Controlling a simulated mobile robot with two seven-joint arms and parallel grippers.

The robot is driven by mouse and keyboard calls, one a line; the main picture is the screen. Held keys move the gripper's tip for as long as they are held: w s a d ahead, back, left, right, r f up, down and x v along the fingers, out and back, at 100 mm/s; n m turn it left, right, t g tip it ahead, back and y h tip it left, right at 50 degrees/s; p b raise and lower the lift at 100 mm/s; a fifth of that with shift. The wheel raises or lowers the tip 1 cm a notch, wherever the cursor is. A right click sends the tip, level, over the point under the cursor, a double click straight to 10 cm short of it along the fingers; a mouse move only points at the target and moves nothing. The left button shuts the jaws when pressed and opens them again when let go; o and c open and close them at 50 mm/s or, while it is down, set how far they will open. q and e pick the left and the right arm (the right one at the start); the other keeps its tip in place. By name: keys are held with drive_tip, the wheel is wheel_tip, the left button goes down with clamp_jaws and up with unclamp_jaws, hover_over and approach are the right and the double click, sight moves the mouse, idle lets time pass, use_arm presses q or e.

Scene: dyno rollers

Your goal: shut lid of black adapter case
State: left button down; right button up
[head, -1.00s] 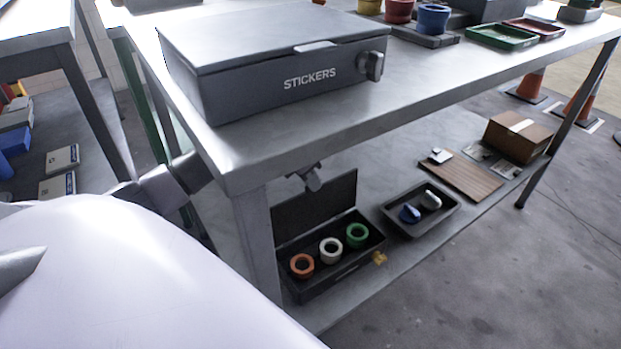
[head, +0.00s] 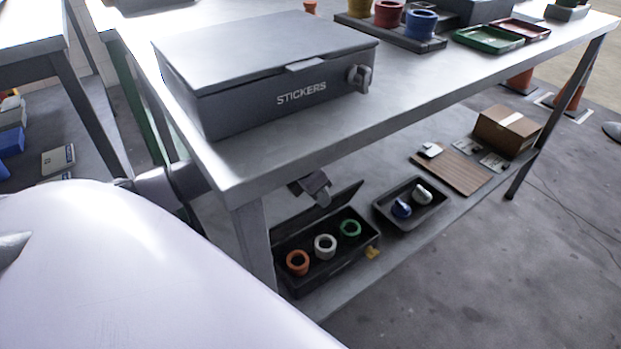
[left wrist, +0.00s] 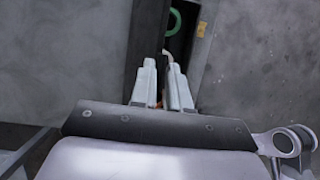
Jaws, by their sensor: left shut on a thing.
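The black adapter case (head: 340,262) sits on the lower shelf. Orange, white and green rings stand inside it. Its lid (head: 342,200) is part-way down, tilted forward over the back of the case, and still leaves the rings exposed. My left gripper (head: 318,197) is at the lid's upper edge under the tabletop, shut on the lid. In the left wrist view the gripper fingers (left wrist: 163,80) are close together beside the dark lid (left wrist: 149,35), with the green ring (left wrist: 175,22) beyond. The exact contact is hard to see. My right gripper is not in view.
The tabletop with the grey STICKERS box (head: 270,85) overhangs the shelf. A yellow tag (head: 372,252) is at the case's front. A black tray (head: 432,212) with blue and white items stands right of it, then a wooden board (head: 452,174) and cardboard box (head: 507,130).

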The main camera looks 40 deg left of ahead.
use_arm(q)
drive_tip(key=shift+s+d+f+p, duration=0.1)
drive_tip(key=shift+s+d+f, duration=0.15)
drive_tip(key=shift+d, duration=0.4)
drive_tip(key=shift+s+d+f+p, duration=0.15)
drive_tip(key=shift+d+f, duration=0.2)
drive_tip(key=shift+d, duration=0.3)
drive_tip(key=shift+s+d+f+p, duration=0.1)
drive_tip(key=shift+s+d+f, duration=0.15)
drive_tip(key=shift+d, duration=0.4)
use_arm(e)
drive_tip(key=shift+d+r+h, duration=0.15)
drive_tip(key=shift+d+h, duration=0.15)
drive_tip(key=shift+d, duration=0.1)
